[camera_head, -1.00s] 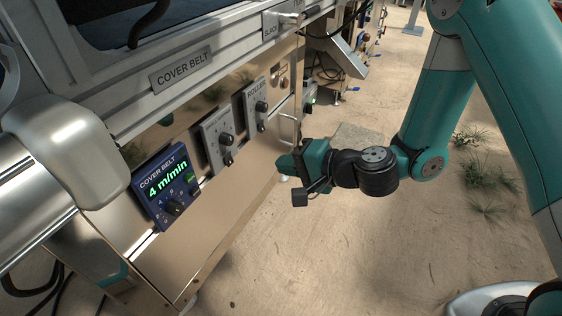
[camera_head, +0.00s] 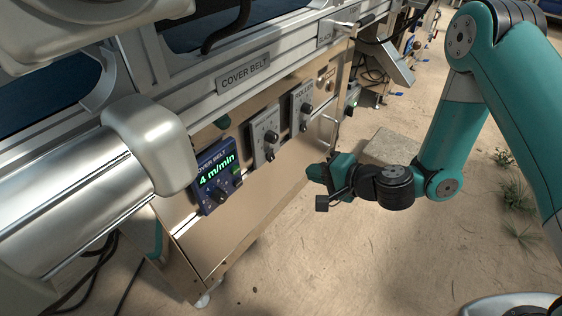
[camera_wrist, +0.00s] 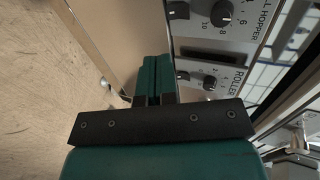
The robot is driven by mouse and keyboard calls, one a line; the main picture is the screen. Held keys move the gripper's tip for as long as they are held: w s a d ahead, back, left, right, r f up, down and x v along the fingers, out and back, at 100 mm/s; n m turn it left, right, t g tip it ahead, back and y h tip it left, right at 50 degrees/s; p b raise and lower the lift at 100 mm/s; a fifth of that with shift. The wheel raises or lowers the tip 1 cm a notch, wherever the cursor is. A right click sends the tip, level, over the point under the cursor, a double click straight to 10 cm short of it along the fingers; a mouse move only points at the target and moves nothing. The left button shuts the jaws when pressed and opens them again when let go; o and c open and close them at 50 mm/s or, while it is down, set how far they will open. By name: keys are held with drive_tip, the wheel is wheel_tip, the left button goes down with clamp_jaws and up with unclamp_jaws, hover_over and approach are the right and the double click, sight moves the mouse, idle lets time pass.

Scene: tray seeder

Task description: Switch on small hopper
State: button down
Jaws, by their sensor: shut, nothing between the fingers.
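In the wrist view a grey control panel (camera_wrist: 247,42) at the upper right carries a label that reads "...LL HOPPER", cut off by the frame. Its black dial (camera_wrist: 222,13) has a white pointer and numbers around it. A second small dark control (camera_wrist: 178,10) sits beside it at the top edge. In the head view a grey panel (camera_head: 265,136) with dark knobs stands between the blue cover belt display and the roller panel; its label is unreadable. My gripper (camera_head: 312,171) is shut and empty, apart from the panels; its fingers (camera_wrist: 154,62) also show in the wrist view.
The roller panel (camera_wrist: 196,66) has its own dials. The cover belt display (camera_head: 217,176) reads 4 m/min. A metal handle (camera_head: 333,132) stands out from the machine's side. A silver roller (camera_head: 80,205) is at left. Sandy floor (camera_head: 330,265) is open to the right.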

sight(271, 155)
drive_tip(key=r+b+x, duration=0.1)
drive_tip(key=x, duration=0.9)
drive_tip(key=shift+w+a, duration=0.3)
drive_tip(key=shift+a, duration=0.15)
drive_tip(key=shift+f, duration=0.15)
